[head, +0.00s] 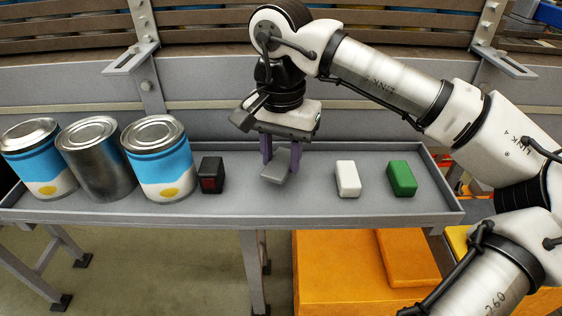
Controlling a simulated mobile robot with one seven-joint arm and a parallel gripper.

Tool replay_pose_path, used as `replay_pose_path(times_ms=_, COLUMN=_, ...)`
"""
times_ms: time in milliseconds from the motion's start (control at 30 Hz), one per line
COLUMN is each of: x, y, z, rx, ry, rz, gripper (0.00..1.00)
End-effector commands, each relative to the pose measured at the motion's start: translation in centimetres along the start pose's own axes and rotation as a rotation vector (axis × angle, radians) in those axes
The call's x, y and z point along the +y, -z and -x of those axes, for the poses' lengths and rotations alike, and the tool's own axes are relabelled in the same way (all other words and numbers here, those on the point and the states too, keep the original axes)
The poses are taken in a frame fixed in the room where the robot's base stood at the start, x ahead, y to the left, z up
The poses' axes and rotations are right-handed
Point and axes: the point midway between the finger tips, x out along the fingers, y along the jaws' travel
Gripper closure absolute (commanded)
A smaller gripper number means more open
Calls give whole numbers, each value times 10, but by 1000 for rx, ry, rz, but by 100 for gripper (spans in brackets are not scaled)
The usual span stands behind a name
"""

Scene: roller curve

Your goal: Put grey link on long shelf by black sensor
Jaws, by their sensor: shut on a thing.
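The grey link (277,168) is a small, flat grey piece, tilted, between the purple fingers of my gripper (281,152). My gripper points down and is shut on it. The link is over the long shelf (235,207), a grey tray-like surface with a low rim; I cannot tell whether it touches the surface. The black sensor (211,175), a small dark block with a red face, stands on the shelf to the left of the link, with a gap between them.
A white block (347,179) and a green block (401,178) stand on the shelf to the right. Blue-labelled cans (160,160) and a plain metal can (95,160) stand at the left. Orange boxes (345,265) sit below. Brackets (135,58) project from the structure behind.

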Motion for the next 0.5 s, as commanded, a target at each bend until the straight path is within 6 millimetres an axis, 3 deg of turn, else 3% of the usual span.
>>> replay_pose_path(times_ms=133, x=0, y=0, z=-20, rx=-1, ry=1, rz=-1, gripper=87)
replay_pose_path(times_ms=500, x=0, y=0, z=-26, rx=0, ry=1, rz=0, gripper=87)
